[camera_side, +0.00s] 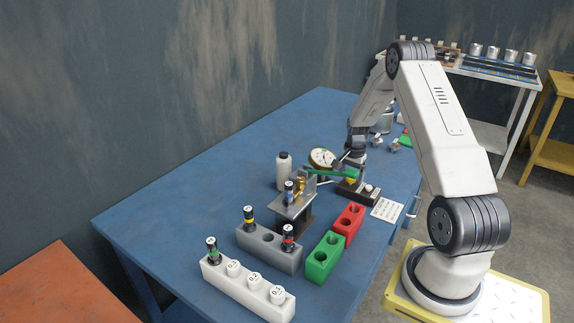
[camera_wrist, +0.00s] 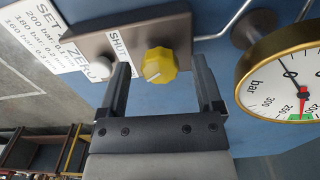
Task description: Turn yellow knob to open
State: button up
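The yellow knob (camera_wrist: 160,66) sits on a brown metal block (camera_wrist: 94,42) in the wrist view, with a pale pointer line on its face. A "SHUT" label is beside it on the block. My gripper (camera_wrist: 166,80) is open, with one finger on each side of the knob and visible gaps to both. In the side view my gripper (camera_side: 354,158) is low over the block at the far part of the blue table, and the knob (camera_side: 350,181) shows just below it, partly hidden. A round bar gauge (camera_wrist: 285,75) stands right of the knob in the wrist view.
A white knob (camera_wrist: 103,44) and a label sheet (camera_wrist: 40,35) are left of the yellow knob. In the side view, a green lever (camera_side: 330,173), a white bottle (camera_side: 284,170), and red (camera_side: 348,221), green (camera_side: 325,258), grey and white blocks stand nearby. The table's left part is clear.

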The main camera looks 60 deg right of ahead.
dwell(0.3)
jog(key=shift+r, duration=3.9)
jog(key=m, duration=0.4)
jog(key=shift+d+m, duration=0.1)
jog(key=shift+m, duration=0.3)
jog(key=m, duration=0.4)
jog(key=shift+s, duration=0.1)
jog(key=shift+f, duration=0.1)
jog(key=shift+f, duration=3.85)
